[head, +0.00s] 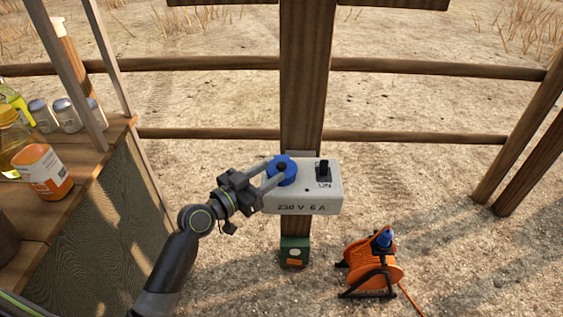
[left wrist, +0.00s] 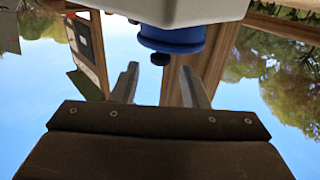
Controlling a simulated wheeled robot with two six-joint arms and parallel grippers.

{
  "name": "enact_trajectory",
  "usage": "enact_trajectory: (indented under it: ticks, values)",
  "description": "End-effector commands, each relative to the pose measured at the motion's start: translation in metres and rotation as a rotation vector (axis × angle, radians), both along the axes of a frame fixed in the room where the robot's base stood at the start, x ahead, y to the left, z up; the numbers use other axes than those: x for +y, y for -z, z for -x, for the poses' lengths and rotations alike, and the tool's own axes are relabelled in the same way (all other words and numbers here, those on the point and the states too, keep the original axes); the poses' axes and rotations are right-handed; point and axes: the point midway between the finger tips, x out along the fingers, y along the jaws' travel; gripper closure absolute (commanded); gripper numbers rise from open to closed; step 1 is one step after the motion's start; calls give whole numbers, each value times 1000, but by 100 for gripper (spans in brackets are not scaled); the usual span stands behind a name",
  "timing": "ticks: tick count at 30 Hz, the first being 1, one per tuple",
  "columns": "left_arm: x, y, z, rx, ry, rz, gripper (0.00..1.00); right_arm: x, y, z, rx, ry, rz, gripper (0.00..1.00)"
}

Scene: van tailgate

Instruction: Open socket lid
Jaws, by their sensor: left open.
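The socket box (head: 325,203) is a light grey box on a wooden post, printed "230 V 6 A". Its round blue socket lid (head: 290,163) sits on the box's left part, with a dark knob at its middle. The lid looks shut. In the left wrist view the lid (left wrist: 170,40) shows edge-on, with the dark knob (left wrist: 160,59) standing out from it. My left gripper (head: 275,177) is open and empty, its fingers in front of the lid. In the wrist view its fingertips (left wrist: 159,68) lie to either side of the knob, apart from it.
A black switch (head: 323,171) is on the box, right of the lid. A green box (head: 294,252) is lower on the post. An orange cable reel (head: 372,265) stands on the ground at right. A wooden counter with bottles and jars (head: 42,172) is at left.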

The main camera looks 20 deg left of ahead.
Motion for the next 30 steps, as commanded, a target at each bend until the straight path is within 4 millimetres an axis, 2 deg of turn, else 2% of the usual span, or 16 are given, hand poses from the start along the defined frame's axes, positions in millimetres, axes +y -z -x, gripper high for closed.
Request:
enact_trajectory:
  ticks: [3, 9, 20, 30]
  values:
    - [-12, -2, -20, -1, 1, 3, 60, -1, 3, 3, 0, -3, 3, 64]
    - [-21, 0, -39, 0, 0, 0, 60, -2, 6, 4, -2, -5, 6, 64]
    - [-24, 1, -43, 1, -1, 0, 60, -3, 8, 5, -1, -6, 7, 64]
    - [-23, 0, -43, 1, -1, 0, 100, -3, 7, 5, -1, -6, 7, 64]
